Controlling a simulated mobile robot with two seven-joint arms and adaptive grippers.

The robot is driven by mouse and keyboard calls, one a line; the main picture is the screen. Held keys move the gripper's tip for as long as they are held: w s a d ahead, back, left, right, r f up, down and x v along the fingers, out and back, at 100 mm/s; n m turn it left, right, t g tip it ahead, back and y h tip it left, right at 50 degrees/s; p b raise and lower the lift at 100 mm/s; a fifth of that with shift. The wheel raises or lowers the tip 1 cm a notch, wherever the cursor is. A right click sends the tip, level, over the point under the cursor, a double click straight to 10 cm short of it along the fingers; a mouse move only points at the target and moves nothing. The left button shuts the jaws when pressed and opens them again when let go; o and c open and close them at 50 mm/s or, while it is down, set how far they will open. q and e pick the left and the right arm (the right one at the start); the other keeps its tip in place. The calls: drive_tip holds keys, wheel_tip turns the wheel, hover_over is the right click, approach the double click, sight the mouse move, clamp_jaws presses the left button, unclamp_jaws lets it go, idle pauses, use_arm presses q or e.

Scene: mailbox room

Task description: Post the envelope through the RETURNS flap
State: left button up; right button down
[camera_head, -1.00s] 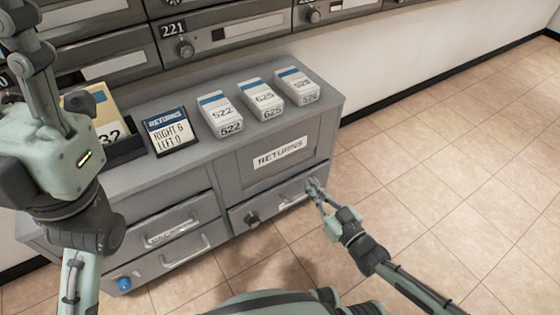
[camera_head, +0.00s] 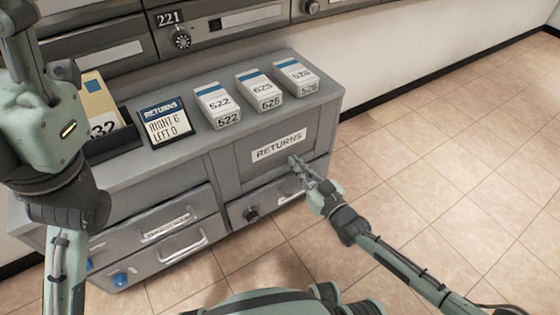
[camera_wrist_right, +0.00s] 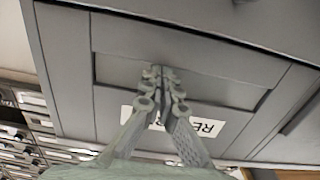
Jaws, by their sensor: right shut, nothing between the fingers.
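The RETURNS flap (camera_head: 277,148) is a grey panel with a white RETURNS label on the right half of the cabinet front. My right gripper (camera_head: 293,160) is shut and empty at the flap's lower right, below the label. In the right wrist view its closed fingertips (camera_wrist_right: 161,72) overlap the grey flap panel (camera_wrist_right: 225,85), with the label partly behind the fingers; I cannot tell whether they touch. A tan envelope (camera_head: 97,103) marked with a number ending in 32 stands in a dark tray (camera_head: 112,146) at the cabinet's left. The left gripper is not in view.
A sign (camera_head: 165,125) reads RETURNS, RIGHT 6, LEFT 0. Three white boxes (camera_head: 218,105) stand on the cabinet top. Mailboxes line the wall behind. Floor at the right is clear.

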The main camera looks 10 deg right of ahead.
drive_tip(key=shift+w, duration=0.1)
drive_tip(key=shift+x, duration=1.25)
drive_tip(key=shift+p, duration=0.65)
idle(2.1)
drive_tip(key=shift+s+d, duration=0.15)
drive_tip(key=shift+s, duration=0.3)
drive_tip(key=p+v, duration=0.4)
drive_tip(key=v, duration=0.7)
drive_tip(key=shift+p, duration=0.4)
idle(1.1)
